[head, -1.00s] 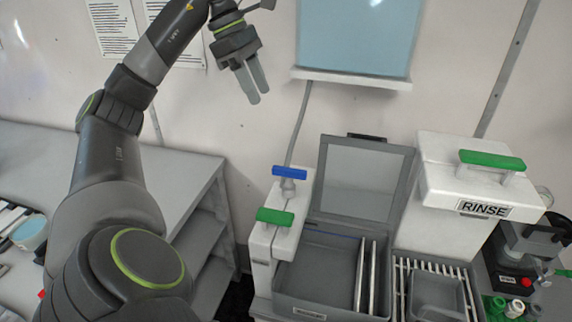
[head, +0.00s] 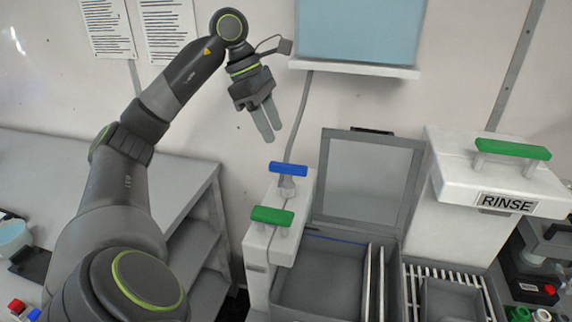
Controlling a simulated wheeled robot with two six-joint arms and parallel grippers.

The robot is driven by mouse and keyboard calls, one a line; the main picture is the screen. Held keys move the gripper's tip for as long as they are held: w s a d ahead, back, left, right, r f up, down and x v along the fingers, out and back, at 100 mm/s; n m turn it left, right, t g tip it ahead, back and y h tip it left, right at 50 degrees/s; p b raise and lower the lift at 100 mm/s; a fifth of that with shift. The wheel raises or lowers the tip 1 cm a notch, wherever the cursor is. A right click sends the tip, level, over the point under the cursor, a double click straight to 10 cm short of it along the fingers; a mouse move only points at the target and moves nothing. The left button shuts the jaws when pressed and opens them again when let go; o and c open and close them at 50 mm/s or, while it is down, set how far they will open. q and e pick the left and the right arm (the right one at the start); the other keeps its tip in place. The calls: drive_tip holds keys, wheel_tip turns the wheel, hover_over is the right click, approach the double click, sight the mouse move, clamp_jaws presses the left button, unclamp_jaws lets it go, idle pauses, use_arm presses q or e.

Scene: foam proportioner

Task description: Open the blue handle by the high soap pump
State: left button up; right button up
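The blue handle (head: 288,169) is a T-shaped bar on a short grey stem, on top of the narrow white unit (head: 257,252) left of the grey basin. It lies crosswise in the picture. My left gripper (head: 268,132) shows above and slightly left of the blue handle, fingers pointing down. Its two fingers have a narrow gap between them and hold nothing. It appears apart from the handle. My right gripper is not in the head view.
A green handle (head: 272,215) sits just in front of the blue one. The grey basin (head: 325,275) has its lid (head: 365,180) raised. A white RINSE unit (head: 455,190) with another green handle (head: 513,149) stands right. A grey shelf (head: 190,205) stands left.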

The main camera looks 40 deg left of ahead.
sight(288, 165)
use_arm(q)
drive_tip(key=p+x, duration=0.1)
drive_tip(key=x, duration=0.6)
drive_tip(key=shift+d+f+p, duration=0.15)
drive_tip(key=shift+d+p, duration=0.05)
drive_tip(key=shift+p, duration=0.2)
drive_tip(key=shift+w+d+f, duration=0.1)
drive_tip(key=shift+f, duration=0.45)
drive_tip(key=c, duration=0.9)
clamp_jaws()
